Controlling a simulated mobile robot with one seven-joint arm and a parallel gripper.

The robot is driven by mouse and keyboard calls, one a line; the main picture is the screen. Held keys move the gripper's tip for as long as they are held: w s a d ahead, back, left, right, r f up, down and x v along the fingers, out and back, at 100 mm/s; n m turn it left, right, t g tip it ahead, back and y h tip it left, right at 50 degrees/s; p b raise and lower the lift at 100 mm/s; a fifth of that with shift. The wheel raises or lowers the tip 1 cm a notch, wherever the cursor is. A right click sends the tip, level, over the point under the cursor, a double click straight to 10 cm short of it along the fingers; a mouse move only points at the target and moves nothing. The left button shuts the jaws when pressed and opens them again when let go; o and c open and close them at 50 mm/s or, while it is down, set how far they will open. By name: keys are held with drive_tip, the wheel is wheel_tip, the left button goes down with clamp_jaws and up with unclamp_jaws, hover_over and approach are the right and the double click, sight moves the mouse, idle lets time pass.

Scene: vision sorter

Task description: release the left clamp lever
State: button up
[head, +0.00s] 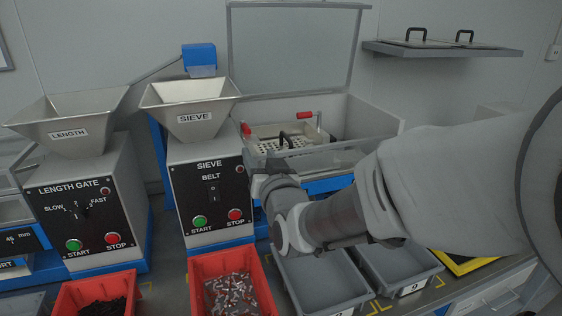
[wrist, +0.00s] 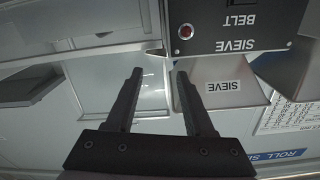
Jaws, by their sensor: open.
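The left clamp lever (head: 246,129) has a red handle and stands at the left edge of the sieve tray in the head view. A second red lever handle (head: 305,115) is at the tray's back right. The perforated sieve tray (head: 262,148) sits in an open grey box, with a black handle (head: 285,140) near it. My gripper (wrist: 158,72) is open and empty, with both black fingers apart in the wrist view. In the head view it is near the front of the box, below the left lever, and partly hidden by my arm. Neither lever is recognisable in the wrist view.
The sieve machine (head: 208,185) with its hopper (head: 190,105) stands just left of the box; it appears upside down in the wrist view (wrist: 235,30). A raised clear lid (head: 290,50) stands behind. Red bins (head: 196,290) and grey bins (head: 318,280) line the front.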

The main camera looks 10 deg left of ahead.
drive_tip(key=v, duration=0.5)
drive_tip(key=shift+s, duration=0.1)
drive_tip(key=s+d+f+m+g+h, duration=0.1)
drive_tip(key=s+d+g+h, duration=0.15)
drive_tip(key=d, duration=0.55)
drive_tip(key=s+d+f+m+g+h, duration=0.1)
drive_tip(key=d+f+g+h, duration=0.15)
drive_tip(key=d, duration=0.55)
drive_tip(key=s+d+f+m+g+h, duration=0.2)
drive_tip(key=s+d+g+h, duration=0.25)
drive_tip(key=s+d, duration=1)
wheel_tip(320, 180, up, 19)
drive_tip(key=s+a+p, duration=0.1)
drive_tip(key=a+p, duration=0.1)
drive_tip(key=p, duration=1.7)
drive_tip(key=shift+r, duration=0.1)
